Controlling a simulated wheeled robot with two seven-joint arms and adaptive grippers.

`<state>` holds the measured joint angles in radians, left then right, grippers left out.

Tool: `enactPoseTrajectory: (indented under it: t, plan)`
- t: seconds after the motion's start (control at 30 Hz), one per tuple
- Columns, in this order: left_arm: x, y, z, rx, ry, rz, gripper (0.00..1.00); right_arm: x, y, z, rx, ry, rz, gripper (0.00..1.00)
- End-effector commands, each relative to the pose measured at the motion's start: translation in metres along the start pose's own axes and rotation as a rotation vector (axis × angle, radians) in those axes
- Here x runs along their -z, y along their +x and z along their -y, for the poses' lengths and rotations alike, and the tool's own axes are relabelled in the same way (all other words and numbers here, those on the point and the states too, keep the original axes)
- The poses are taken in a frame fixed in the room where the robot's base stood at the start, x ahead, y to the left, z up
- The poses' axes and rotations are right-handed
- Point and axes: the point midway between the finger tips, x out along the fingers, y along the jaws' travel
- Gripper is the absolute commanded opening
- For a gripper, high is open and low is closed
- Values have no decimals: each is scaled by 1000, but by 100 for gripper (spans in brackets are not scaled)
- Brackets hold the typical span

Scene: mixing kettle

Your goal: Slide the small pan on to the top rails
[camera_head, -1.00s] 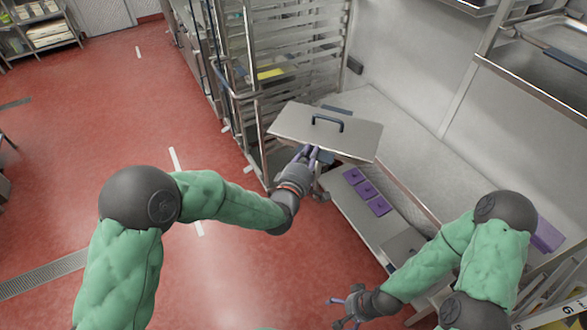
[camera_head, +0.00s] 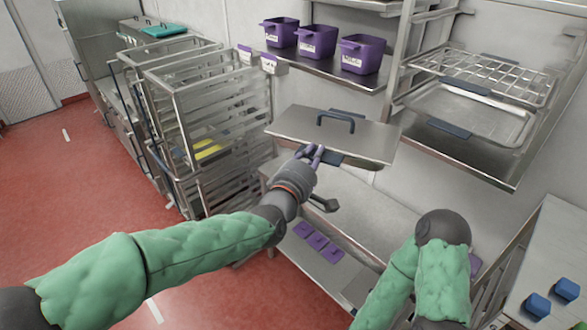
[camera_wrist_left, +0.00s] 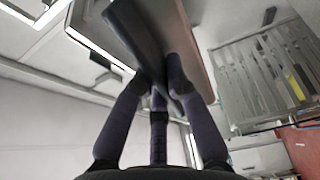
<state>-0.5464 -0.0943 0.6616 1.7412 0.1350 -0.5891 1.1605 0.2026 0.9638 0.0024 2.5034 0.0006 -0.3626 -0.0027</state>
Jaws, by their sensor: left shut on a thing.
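The small pan (camera_head: 300,122) is a flat rectangular steel vessel, its top a lid with a dark arched handle. My left gripper (camera_head: 313,156) is shut on the dark grip at its near edge and holds it raised, roughly level, above the steel counter. In the left wrist view, the fingers (camera_wrist_left: 160,88) close round the dark grip under the pan (camera_wrist_left: 185,40). The top rails (camera_head: 434,16) appear to be the steel runners at upper right, to the right of the pan and above it. My right arm shows at lower right; its gripper is outside the frame.
A wire grid (camera_head: 520,82) and a shallow steel tray (camera_head: 470,112) sit in the wall rack below the upper runners. Purple tubs (camera_head: 316,42) stand on a shelf behind the pan. A tall rail trolley (camera_head: 200,95) stands left. Blue blocks (camera_head: 537,305) lie lower right.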

Motion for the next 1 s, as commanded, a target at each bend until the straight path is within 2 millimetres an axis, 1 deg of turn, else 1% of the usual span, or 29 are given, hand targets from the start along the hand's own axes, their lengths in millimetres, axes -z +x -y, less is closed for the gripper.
enactPoseTrajectory:
  t: [0.03, 0.2, 0.27, 0.3, 0.37, 0.4, 0.6, 0.7, 0.8, 0.9, 1.0]
  plan:
    - [-8, -1, -32, -22, -1, 15, 0, 0, -10, 4, 0, 0, 0, 100]
    - [-39, -7, -83, -23, -3, 79, 0, -1, -26, 9, 0, 0, 0, 100]
    - [-50, -10, -100, -22, -3, 103, 0, -1, -32, 11, 0, 0, 0, 100]
    - [-57, -12, -112, -24, -3, 118, 0, -1, -36, 13, 0, 0, 0, 100]
    - [-68, -16, -130, -23, -3, 142, 0, -2, -41, 15, 0, 0, 0, 100]
    - [-75, -19, -142, -24, -5, 158, 0, -2, -45, 16, 0, 0, 0, 100]
    - [-111, -37, -199, -25, -7, 241, 0, -2, -63, 22, 0, 0, 0, 100]
    - [-126, -47, -223, -23, -8, 281, 0, -3, -71, 25, 0, 0, 0, 100]
    - [-139, -56, -244, -23, -9, 315, 0, -3, -77, 28, 0, 0, 0, 100]
    - [-149, -64, -258, -22, -9, 341, 0, -3, -82, 29, 0, 0, 0, 100]
    - [-155, -69, -266, -20, -10, 357, 0, -3, -84, 30, 0, 0, 0, 100]
